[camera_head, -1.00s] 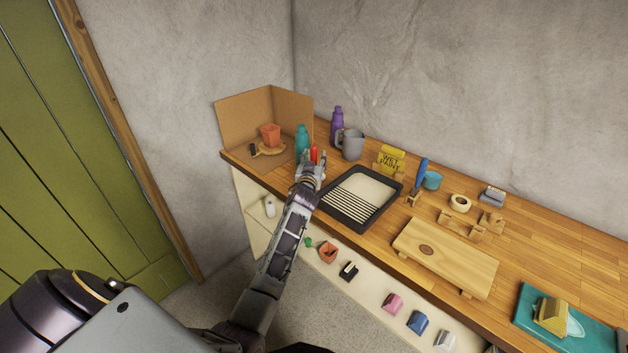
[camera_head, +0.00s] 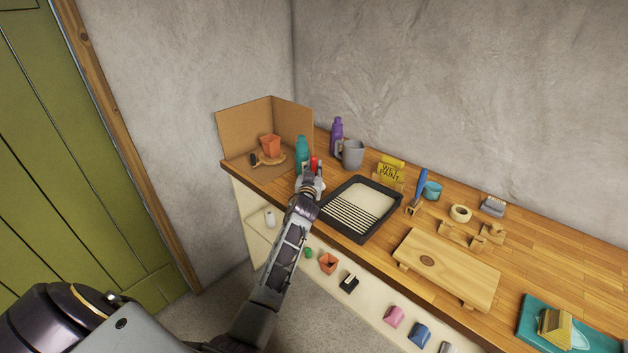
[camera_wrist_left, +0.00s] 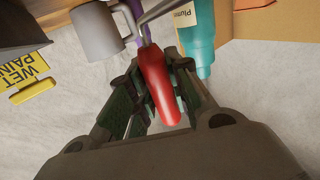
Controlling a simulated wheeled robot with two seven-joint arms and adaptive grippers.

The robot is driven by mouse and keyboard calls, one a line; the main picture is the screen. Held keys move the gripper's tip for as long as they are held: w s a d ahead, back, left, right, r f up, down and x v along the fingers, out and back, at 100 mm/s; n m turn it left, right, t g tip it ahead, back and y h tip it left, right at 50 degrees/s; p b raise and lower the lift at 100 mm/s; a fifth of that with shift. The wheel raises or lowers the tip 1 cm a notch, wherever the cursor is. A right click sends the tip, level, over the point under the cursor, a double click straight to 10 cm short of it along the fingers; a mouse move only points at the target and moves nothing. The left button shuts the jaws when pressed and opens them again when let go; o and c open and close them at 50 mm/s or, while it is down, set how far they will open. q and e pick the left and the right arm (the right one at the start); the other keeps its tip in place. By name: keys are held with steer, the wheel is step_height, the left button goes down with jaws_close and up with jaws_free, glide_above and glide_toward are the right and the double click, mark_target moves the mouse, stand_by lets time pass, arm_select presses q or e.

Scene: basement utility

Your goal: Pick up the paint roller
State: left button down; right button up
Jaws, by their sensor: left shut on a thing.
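The paint roller shows as a red handle (camera_head: 315,163) at the left end of the workbench, just past my left gripper (camera_head: 313,180). In the left wrist view the red handle (camera_wrist_left: 160,85) lies between the two fingers of my left gripper (camera_wrist_left: 157,92), which is shut on it. A grey metal rod runs from the handle toward the top of that view. The roller's far end is not clear in either view. My right gripper is not in view.
A turquoise bottle (camera_head: 302,152), grey mug (camera_head: 351,154) and purple bottle (camera_head: 337,133) stand close around the handle. A black paint tray (camera_head: 377,227) lies to the right. A cardboard screen (camera_head: 243,130) stands behind left. A yellow wet paint sign (camera_head: 391,170) stands farther right.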

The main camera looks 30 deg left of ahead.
arm_select(q)
steer(key=shift+r, duration=0.85)
step_height(320, 180, up, 8)
steer(key=shift+r, duration=0.15)
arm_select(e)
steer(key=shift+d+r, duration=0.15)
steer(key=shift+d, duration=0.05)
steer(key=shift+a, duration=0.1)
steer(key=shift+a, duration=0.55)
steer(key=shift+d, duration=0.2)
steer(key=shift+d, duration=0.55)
